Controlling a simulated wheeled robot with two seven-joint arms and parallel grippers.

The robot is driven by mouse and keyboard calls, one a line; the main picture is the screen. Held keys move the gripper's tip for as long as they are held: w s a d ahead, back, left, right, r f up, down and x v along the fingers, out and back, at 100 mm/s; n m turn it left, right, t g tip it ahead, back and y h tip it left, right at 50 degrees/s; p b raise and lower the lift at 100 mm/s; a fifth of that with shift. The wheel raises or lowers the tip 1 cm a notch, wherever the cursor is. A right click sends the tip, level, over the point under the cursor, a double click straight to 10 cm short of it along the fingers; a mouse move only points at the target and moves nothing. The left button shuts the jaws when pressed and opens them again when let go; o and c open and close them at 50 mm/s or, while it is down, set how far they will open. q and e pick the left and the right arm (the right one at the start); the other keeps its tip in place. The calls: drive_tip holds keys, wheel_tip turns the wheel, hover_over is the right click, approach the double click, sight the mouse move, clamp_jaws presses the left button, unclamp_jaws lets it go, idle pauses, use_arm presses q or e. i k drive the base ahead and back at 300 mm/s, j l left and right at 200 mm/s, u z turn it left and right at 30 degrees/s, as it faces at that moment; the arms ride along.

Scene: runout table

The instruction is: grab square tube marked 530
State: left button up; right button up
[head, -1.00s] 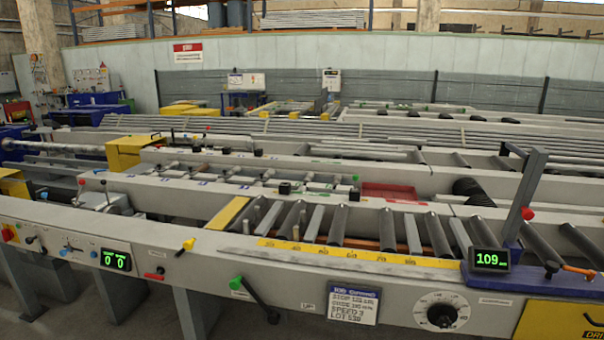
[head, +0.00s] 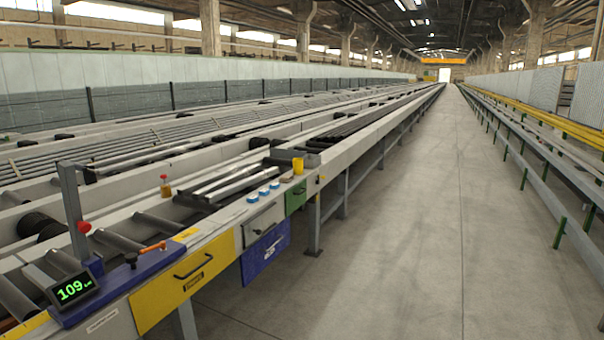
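Several bright silver bars (head: 236,182) lie side by side on the runout table (head: 370,128), at the middle left of the head view. They look like tubes, but their section is too small to be sure. Darker long bars (head: 350,122) lie behind them along the table. I cannot read a 530 mark on any of them. Neither of my grippers is in view.
A stop post with a red knob (head: 75,215) and a green display (head: 73,290) reading 109 stand at the near left. A yellow cup (head: 298,166) and blue-topped items (head: 263,192) sit on the table's edge. The concrete aisle (head: 400,240) is clear.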

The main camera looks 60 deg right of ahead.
sight(194, 186)
drive_tip(key=i+l+z, duration=0.2)
drive_tip(key=l+z, duration=0.2)
drive_tip(key=i+l+z, duration=0.2)
drive_tip(key=l+z, duration=0.2)
drive_tip(key=i+l+z, duration=0.2)
drive_tip(key=z, duration=0.2)
drive_tip(key=i+l, duration=0.25)
drive_tip(key=i, duration=0.2)
drive_tip(key=i+l+z, duration=0.1)
drive_tip(key=i+l, duration=0.2)
drive_tip(key=i, duration=0.15)
drive_tip(key=i+l+z, duration=0.1)
drive_tip(key=i+l, duration=0.15)
drive_tip(key=i, duration=0.2)
